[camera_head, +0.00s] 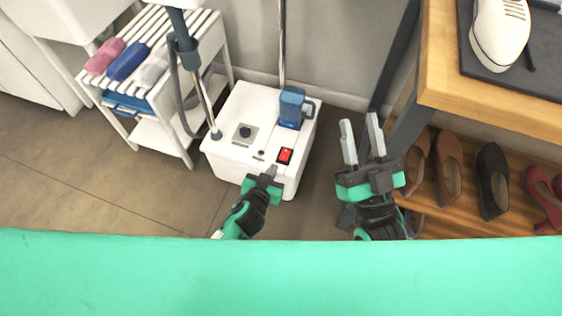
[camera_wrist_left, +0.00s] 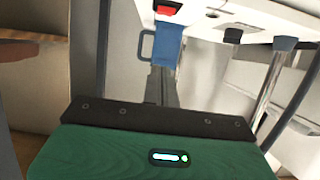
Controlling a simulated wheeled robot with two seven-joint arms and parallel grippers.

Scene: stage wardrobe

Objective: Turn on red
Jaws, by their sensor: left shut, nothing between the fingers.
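The red rocker switch (camera_head: 284,155) sits on the top of the white steamer base (camera_head: 232,110), near its front right corner. It also shows at the top edge of the left wrist view (camera_wrist_left: 168,9). My left gripper (camera_head: 271,171) is shut and empty, with its tips just in front of and slightly left of the switch. I cannot tell whether they touch the base. In the left wrist view its closed fingers (camera_wrist_left: 162,82) point toward the blue tank and switch. My right gripper (camera_head: 361,122) is open and empty, right of the base. The switch's on or off position is too small to tell.
A blue water tank (camera_head: 291,107) and a dark knob (camera_head: 246,132) are on the base, with upright poles and a hose. A white slatted rack (camera_head: 180,62) stands left. A wooden shoe shelf (camera_head: 445,75) stands close to my right gripper. Floor at left is clear.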

